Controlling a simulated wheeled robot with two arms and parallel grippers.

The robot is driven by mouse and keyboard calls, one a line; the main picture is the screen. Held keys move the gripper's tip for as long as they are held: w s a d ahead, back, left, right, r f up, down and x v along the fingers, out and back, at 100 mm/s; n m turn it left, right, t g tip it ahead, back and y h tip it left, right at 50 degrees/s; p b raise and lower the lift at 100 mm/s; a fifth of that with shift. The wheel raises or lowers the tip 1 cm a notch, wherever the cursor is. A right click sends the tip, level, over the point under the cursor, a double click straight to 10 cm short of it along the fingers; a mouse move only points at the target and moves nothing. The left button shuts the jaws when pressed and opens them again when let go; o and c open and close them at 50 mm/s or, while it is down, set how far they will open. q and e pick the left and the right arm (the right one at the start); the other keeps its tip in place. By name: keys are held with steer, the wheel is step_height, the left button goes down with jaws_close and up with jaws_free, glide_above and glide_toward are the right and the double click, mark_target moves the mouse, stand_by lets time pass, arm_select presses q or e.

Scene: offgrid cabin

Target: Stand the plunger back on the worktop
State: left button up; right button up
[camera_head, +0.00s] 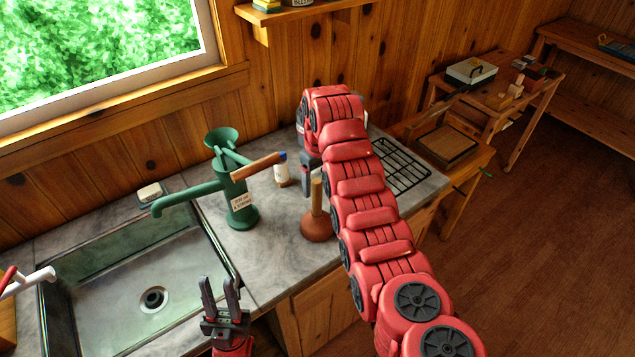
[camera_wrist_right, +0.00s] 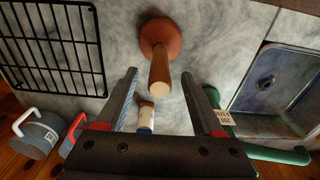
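The plunger (camera_head: 317,222) stands upright on the grey worktop (camera_head: 277,261), its reddish-brown rubber cup down and its wooden handle up. In the right wrist view the plunger (camera_wrist_right: 160,45) shows its cup resting on the worktop and its handle pointing towards the camera. My right gripper (camera_wrist_right: 160,73) is open, and the handle's end appears between its two fingers with gaps on both sides. In the head view my right gripper (camera_head: 308,180) is beside the top of the handle and partly hidden by my arm. My left gripper (camera_head: 219,283) is open and empty in front of the sink.
A green hand pump (camera_head: 238,200) and a small bottle (camera_head: 281,170) stand left of the plunger. The sink (camera_head: 110,285) is further left, with soap (camera_head: 150,192) behind it. A black rack (camera_head: 402,166) lies on the worktop at the right.

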step_height(320, 180, up, 6)
steer(key=shift+s+r+p, duration=0.1)
steer(key=shift+r+p, duration=0.15)
steer(key=shift+p, duration=0.8)
step_height(320, 180, up, 11)
steer(key=b, duration=0.2)
steer(key=shift+s+d+f, duration=0.15)
steer(key=shift+s+d, duration=0.05)
steer(key=shift+d, duration=0.1)
